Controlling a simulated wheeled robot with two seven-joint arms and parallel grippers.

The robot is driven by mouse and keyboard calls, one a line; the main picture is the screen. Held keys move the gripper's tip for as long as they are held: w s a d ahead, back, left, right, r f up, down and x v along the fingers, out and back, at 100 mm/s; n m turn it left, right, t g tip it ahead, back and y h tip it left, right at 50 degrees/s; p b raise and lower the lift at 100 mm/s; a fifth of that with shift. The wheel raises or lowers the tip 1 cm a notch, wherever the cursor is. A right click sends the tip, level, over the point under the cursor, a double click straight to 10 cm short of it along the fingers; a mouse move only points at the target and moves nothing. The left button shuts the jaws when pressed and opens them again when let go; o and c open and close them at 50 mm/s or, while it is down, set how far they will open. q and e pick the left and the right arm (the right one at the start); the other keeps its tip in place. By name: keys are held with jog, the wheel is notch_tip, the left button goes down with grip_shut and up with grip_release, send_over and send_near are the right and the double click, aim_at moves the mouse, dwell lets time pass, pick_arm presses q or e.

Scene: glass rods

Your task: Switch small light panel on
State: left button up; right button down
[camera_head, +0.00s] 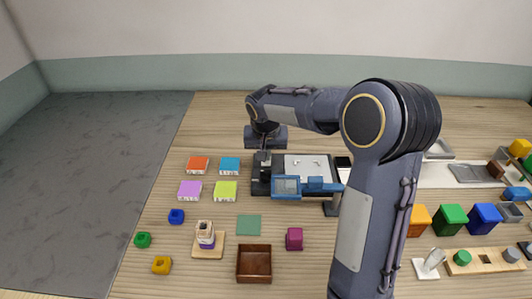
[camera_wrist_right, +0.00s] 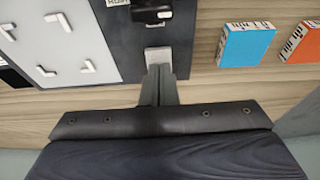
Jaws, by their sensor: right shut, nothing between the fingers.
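A dark panel (camera_head: 279,161) with a pale plate (camera_head: 306,161) lies on the table's middle. In the right wrist view its dark strip (camera_wrist_right: 125,50) carries a black block (camera_wrist_right: 150,12) at the top and a small pale switch-like piece (camera_wrist_right: 158,57) nearer me. My right gripper (camera_head: 263,157) is shut and empty, pointing down over the strip. In the right wrist view its fingertips (camera_wrist_right: 159,72) are at the pale piece's near edge; I cannot tell whether they touch. Whether the panel is lit is unclear. My left gripper is not in view.
Orange (camera_head: 198,164) and blue (camera_head: 229,166) boxes stand just left of the panel, with purple and lime ones nearer. A blue device (camera_head: 287,187) sits in front of it. A brown tray (camera_head: 254,263) is at the front. My right arm covers table to the right.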

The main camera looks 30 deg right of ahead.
jog(key=v, duration=0.7)
jog(key=shift+r, duration=0.35)
jog(key=shift+a+r, duration=0.1)
notch_tip(320, 180, up, 6)
jog(key=shift+s+t+h+p, duration=0.25)
jog(key=shift+t+h+p, duration=0.05)
jog(key=shift+p, duration=0.15)
jog(key=x, duration=1.2)
jog(key=shift+s+a, duration=0.15)
jog(key=shift+a, duration=0.05)
jog(key=shift+f, duration=1.05)
